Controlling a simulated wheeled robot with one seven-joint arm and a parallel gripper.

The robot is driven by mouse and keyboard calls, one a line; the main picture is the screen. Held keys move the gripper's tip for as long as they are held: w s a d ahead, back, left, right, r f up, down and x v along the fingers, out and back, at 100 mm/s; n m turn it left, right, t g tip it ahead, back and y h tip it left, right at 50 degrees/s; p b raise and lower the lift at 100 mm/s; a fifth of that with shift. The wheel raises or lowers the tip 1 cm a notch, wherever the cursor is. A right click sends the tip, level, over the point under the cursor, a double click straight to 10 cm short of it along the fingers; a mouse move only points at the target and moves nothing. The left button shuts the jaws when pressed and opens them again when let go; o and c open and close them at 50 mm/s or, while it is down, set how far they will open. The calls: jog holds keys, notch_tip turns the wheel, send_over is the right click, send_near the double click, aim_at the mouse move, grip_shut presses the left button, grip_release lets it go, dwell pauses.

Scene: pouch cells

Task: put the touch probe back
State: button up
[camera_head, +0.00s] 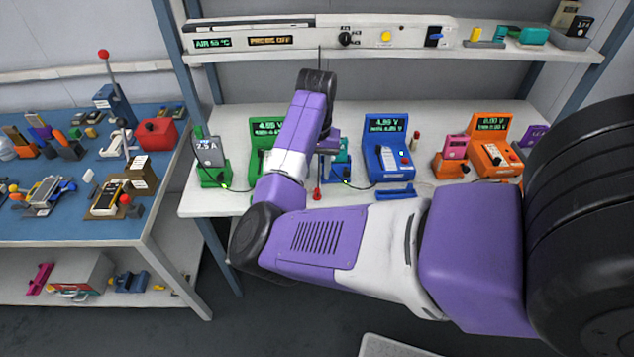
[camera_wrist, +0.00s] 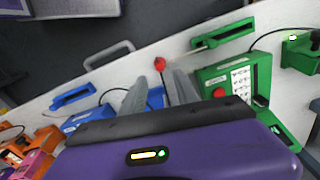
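A small red-ended piece with a thin dark stem (camera_head: 317,194), which may be the touch probe, is near the bench's front edge. In the wrist view its red end (camera_wrist: 160,64) shows just beyond my fingertips, with the dark stem running back toward the gap between them. My gripper (camera_wrist: 160,80) has its two grey fingers apart, pointing down at the bench. I see nothing clearly clamped between them. In the head view my gripper (camera_head: 326,150) is partly hidden by my arm. A green cradle (camera_wrist: 225,35) and a blue cradle (camera_wrist: 72,96) lie on either side.
A green meter (camera_head: 262,135), a blue meter (camera_head: 388,150) and an orange meter (camera_head: 493,148) stand along the white bench (camera_head: 440,198). Dark cables lie near the first two. A shelf (camera_head: 400,52) runs above. A cluttered blue table (camera_head: 60,225) is at left.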

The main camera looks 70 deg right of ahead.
notch_tip(320, 180, up, 5)
jog(key=shift+r, duration=0.15)
dwell(0.7)
